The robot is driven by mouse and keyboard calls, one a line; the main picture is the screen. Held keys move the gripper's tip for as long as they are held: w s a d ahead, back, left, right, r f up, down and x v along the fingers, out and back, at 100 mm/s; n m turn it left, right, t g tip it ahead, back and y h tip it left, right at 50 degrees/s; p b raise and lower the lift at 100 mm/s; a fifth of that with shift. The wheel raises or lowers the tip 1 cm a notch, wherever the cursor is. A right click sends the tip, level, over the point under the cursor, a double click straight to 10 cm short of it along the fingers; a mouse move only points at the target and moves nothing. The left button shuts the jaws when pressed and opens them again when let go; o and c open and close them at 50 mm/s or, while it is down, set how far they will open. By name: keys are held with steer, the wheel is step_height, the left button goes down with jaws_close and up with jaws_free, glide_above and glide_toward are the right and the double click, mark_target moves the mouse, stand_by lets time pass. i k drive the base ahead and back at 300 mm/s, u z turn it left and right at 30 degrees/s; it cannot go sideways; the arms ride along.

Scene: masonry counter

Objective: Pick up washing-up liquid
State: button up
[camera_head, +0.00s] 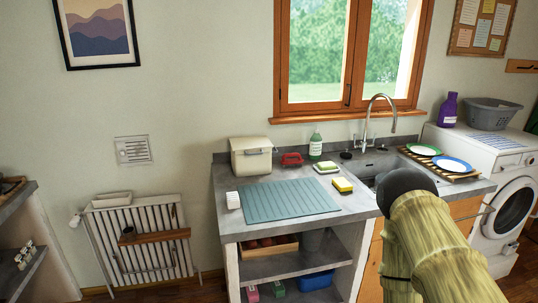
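The washing-up liquid (315,147) looks like a small pale green bottle with a light label. It stands upright at the back of the grey counter (352,205), below the window and left of the tap. A red object (291,159) lies to its left, and a sponge on a white dish (326,168) lies just in front of it. My arm fills the lower right of the head view, in front of the sink. My gripper is not in view, so its opening and anything in it cannot be seen.
A cream bin (251,156) stands at the back left of the counter. A teal mat (288,200), a yellow sponge (343,184) and a white cup (233,200) lie nearer. The curved tap (371,118) rises right of the bottle. Plates (452,164) lie on a rack beyond the sink.

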mark_target(315, 140)
steer(key=u, duration=0.25)
steer(key=k, duration=0.55)
steer(key=z, duration=0.9)
steer(key=i, duration=1.2)
steer(key=u, duration=0.1)
